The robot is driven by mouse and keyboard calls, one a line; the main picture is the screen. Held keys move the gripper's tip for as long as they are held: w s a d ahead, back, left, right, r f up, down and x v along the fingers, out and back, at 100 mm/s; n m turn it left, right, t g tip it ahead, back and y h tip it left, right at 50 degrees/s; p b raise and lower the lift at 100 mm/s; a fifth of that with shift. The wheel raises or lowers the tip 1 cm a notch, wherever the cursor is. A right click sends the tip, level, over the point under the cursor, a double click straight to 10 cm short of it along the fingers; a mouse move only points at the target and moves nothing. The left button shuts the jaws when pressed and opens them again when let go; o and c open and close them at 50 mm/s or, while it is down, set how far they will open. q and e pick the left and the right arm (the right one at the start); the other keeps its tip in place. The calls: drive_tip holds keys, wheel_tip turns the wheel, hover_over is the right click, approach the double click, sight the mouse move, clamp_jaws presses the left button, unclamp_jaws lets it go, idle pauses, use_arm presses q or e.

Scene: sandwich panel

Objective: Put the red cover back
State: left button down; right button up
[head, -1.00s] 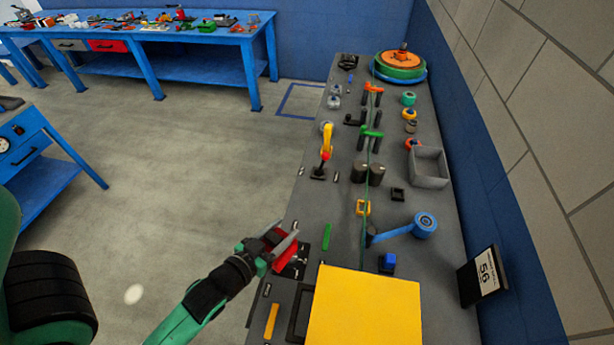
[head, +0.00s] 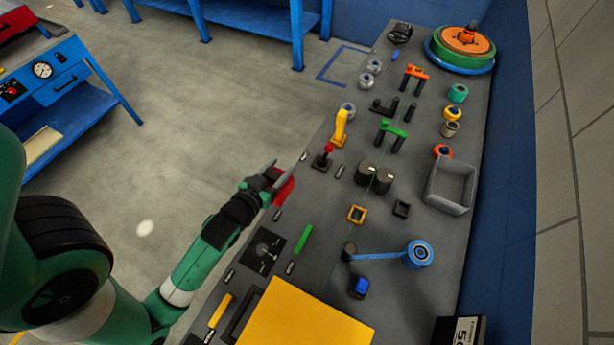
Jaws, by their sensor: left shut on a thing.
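My left gripper (head: 276,180) is shut on the red cover (head: 284,190), at the left edge of the grey panel. The cover is partly hidden by the fingers. It is held beyond a black plate (head: 263,250) with a small round fitting on it, apart from that plate. I cannot tell how high the cover is above the panel. My right gripper is not in view.
A red-knobbed joystick (head: 325,155) and a yellow handle (head: 340,128) stand just beyond the cover. A green bar (head: 303,240) lies right of the black plate, and a large yellow panel (head: 300,318) is nearer. A grey bin (head: 450,186) sits at the right.

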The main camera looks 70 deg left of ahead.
use_arm(q)
drive_tip(key=w+a+f+b, duration=0.1)
drive_tip(key=w+f+b, duration=0.1)
drive_tip(key=w+f, duration=0.1)
drive_tip(key=w+a+f+b, duration=0.1)
drive_tip(key=w+f, duration=0.2)
drive_tip(key=f, duration=0.1)
drive_tip(key=w+a+f+b, duration=0.1)
drive_tip(key=w+f+b, duration=0.1)
drive_tip(key=w+f, duration=0.2)
drive_tip(key=shift+a+f+b, duration=0.25)
drive_tip(key=shift+f+b, duration=0.05)
drive_tip(key=shift+b, duration=0.05)
drive_tip(key=shift+r, duration=0.1)
drive_tip(key=shift+w, duration=0.1)
drive_tip(key=shift+f, duration=0.2)
drive_tip(key=shift+c, duration=1.2)
unclamp_jaws()
